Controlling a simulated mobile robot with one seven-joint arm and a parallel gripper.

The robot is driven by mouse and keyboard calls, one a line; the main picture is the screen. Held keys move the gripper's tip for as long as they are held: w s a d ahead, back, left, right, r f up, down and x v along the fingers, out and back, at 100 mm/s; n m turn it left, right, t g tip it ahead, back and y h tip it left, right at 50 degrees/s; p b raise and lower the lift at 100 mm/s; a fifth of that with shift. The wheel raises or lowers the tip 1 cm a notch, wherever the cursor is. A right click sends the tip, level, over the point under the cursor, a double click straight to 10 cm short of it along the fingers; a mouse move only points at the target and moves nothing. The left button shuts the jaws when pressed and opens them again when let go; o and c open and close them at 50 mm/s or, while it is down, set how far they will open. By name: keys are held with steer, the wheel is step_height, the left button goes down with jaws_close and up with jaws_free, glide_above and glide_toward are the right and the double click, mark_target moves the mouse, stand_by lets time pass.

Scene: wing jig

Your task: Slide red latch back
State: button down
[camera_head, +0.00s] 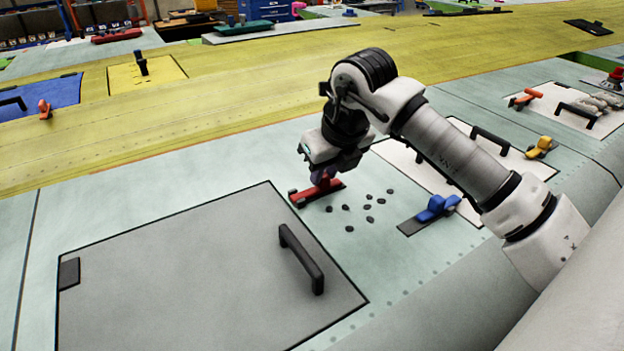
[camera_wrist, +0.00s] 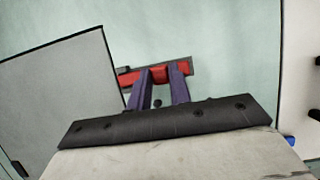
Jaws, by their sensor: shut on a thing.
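The red latch (camera_head: 333,187) lies on the pale green wing skin beside the right edge of the grey hatch panel (camera_head: 190,270). It also shows in the wrist view as a red bar (camera_wrist: 183,69) with a dark end piece at its left. My gripper (camera_head: 323,178) points down at the latch from above. In the wrist view my gripper's two purple fingers (camera_wrist: 158,82) are at the latch with a narrow gap between them, shut on its middle part.
Several small dark discs (camera_head: 365,207) lie loose right of the latch. A blue latch (camera_head: 436,208) stands further right. A black handle (camera_head: 301,258) rises from the grey panel. A white panel (camera_head: 430,180) with another handle lies behind my arm.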

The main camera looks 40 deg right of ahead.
steer(key=shift+d+r, duration=0.1)
steer(key=shift+d, duration=0.25)
steer(key=c, duration=1.3)
jaws_free()
steer(key=shift+d, duration=0.15)
steer(key=p+v, duration=0.5)
steer(key=v, duration=0.8)
steer(key=shift+s+r, duration=0.2)
steer(key=shift+r, duration=0.1)
steer(key=shift+s+f, duration=0.1)
